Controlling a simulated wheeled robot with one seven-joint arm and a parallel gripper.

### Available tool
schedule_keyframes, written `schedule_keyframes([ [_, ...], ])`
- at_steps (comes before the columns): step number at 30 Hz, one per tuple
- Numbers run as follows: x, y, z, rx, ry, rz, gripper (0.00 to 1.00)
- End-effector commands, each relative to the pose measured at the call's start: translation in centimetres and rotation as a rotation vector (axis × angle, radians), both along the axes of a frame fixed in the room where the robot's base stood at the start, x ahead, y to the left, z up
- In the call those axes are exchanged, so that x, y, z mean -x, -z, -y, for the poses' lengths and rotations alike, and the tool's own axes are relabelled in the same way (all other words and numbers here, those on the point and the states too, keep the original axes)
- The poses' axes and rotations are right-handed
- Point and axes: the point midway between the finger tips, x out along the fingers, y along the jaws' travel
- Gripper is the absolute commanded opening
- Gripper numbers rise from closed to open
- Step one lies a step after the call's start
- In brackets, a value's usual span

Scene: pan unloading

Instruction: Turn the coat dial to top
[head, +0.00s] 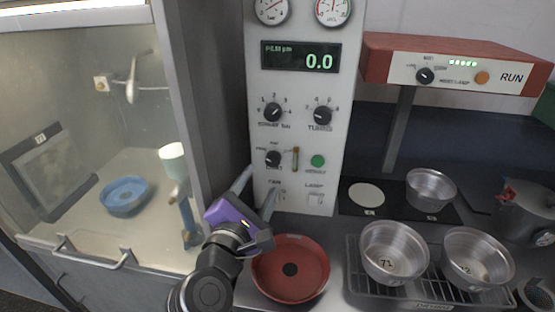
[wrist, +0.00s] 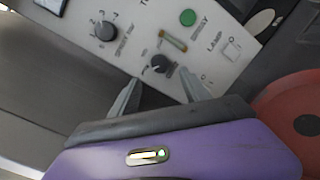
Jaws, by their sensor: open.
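The coat dial (head: 274,158) is the small black knob low on the left of the white control panel (head: 330,90), below a larger numbered knob (head: 272,112). Its small lettering is blurred, and I cannot tell for sure which mark its pointer faces. In the wrist view the dial (wrist: 159,66) lies ahead, between and just beyond my fingertips. My purple gripper (head: 257,182) is open and empty, in front of the lower left of the panel. Its two grey fingers also show in the wrist view (wrist: 160,82), apart from the dial.
A green button (head: 317,161) and an indicator strip (head: 295,159) sit right of the dial. Another knob (head: 322,116) is above. A lamp switch (head: 315,198) is below. A red pan (head: 290,287) stands under the panel. A glass-fronted cabinet (head: 183,120) borders the left.

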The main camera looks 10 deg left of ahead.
Motion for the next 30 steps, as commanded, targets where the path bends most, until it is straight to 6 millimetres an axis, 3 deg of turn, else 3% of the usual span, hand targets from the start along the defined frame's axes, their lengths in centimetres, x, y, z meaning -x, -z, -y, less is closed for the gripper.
schedule_keyframes([
  [15,-6.7,-0.2,1.1,0.000,0.001,0.001,0.55],
  [27,-7.5,0.0,1.2,0.000,0.000,0.000,0.55],
  [30,-7.4,0.0,1.2,-0.001,0.000,0.000,0.35],
])
